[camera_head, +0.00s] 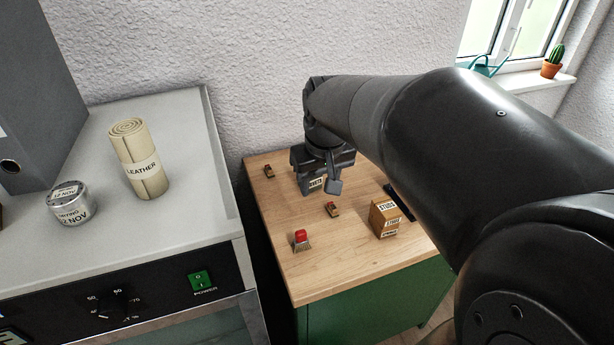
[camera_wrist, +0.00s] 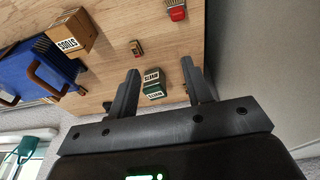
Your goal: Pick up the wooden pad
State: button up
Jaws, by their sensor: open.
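Two small brown wooden pieces lie on the wooden tabletop, and I cannot tell for sure which is the pad. One piece (camera_head: 332,209) lies just in front of my gripper (camera_head: 318,186) in the head view; a similar small piece also shows in the wrist view (camera_wrist: 136,48), beyond the fingertips. The other piece (camera_head: 269,171) lies near the back left corner. My gripper (camera_wrist: 160,66) is open and points down over the table. Small labelled blocks (camera_wrist: 153,82) show between its fingers in the wrist view; the fingers partly hide them in the head view.
A red-topped piece (camera_head: 302,238) stands near the table's front left. A STUDS box (camera_head: 385,218) stands at the right, beside a blue object with brown handles (camera_wrist: 45,70). A grey-topped unit (camera_head: 180,212) carries a LEATHER roll (camera_head: 138,160) and a tin (camera_head: 71,204).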

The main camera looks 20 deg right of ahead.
jog(key=w+d+f+g, duration=0.3)
jog(key=w+d+f, duration=0.5)
jog(key=w, duration=0.1)
send_over(333, 206)
jog(key=f, duration=0.5)
jog(key=shift+s+a+f, duration=0.15)
jog(key=shift+s+a, duration=0.05)
jog(key=shift+w+d+f, duration=0.1)
jog(key=shift+w+f, duration=0.05)
jog(key=shift+f, duration=1.3)
jog(key=shift+w+d+f, duration=0.1)
jog(key=shift+f, duration=1.3)
jog(key=shift+c, duration=0.5)
grip_shut()
